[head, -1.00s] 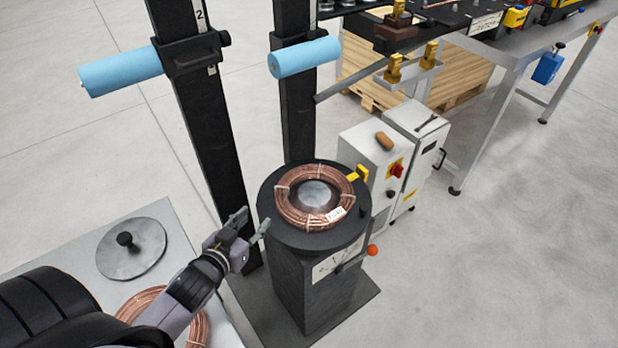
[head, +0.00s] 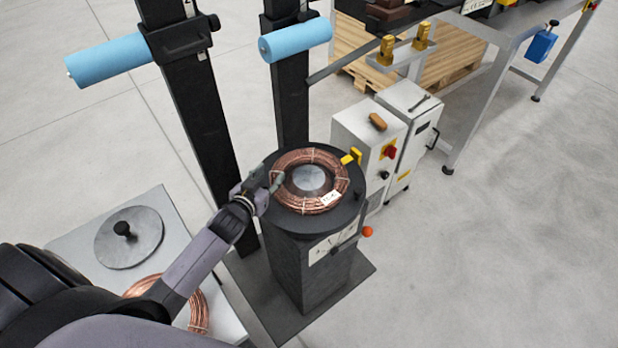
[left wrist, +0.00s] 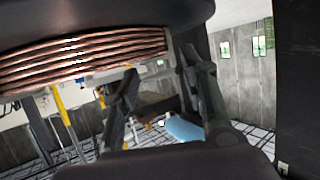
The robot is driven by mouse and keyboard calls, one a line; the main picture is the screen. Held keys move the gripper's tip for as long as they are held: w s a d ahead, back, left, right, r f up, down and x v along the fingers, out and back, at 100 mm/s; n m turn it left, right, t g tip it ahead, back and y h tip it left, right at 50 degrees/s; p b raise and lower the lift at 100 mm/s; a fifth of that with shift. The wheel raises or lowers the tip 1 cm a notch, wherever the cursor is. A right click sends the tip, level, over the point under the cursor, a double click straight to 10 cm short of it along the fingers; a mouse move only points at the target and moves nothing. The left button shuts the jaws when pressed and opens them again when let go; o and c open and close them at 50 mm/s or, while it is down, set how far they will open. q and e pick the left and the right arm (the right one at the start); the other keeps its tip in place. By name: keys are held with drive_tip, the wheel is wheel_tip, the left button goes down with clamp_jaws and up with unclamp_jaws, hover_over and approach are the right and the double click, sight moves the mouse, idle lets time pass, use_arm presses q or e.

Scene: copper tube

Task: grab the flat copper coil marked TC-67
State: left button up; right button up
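A flat copper coil (head: 336,168) lies on the round black top of a dark pedestal (head: 305,275). It has pale ties and a white tag (head: 330,198) whose print is too small to read. My left gripper (head: 268,182) is at the coil's left edge with its fingers spread. In the left wrist view the coil's stacked turns (left wrist: 80,58) fill the upper left, close to the tips of my open left gripper (left wrist: 160,65). I cannot tell whether a finger touches the coil. My right gripper is not in view.
A second copper coil (head: 199,312) lies partly hidden under my left arm on a pale table, beside a grey knobbed disc (head: 129,238). Dark posts with blue rollers (head: 110,60) stand behind the pedestal. A white control box (head: 365,145) stands at its right. Floor at right is clear.

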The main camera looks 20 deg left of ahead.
sight(278, 170)
use_arm(q)
drive_tip(key=x, duration=0.4)
drive_tip(key=shift+d+f+p, duration=0.1)
drive_tip(key=shift+f+p, duration=0.1)
drive_tip(key=shift+p, duration=0.15)
drive_tip(key=shift+w+f, duration=0.1)
drive_tip(key=shift+w, duration=0.25)
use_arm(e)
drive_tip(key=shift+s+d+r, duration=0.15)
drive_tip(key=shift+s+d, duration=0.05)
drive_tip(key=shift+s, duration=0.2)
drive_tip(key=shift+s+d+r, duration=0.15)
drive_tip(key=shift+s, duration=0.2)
use_arm(q)
drive_tip(key=shift+c, duration=0.5)
clamp_jaws()
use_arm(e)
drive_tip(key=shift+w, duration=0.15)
use_arm(q)
drive_tip(key=shift+f, duration=0.1)
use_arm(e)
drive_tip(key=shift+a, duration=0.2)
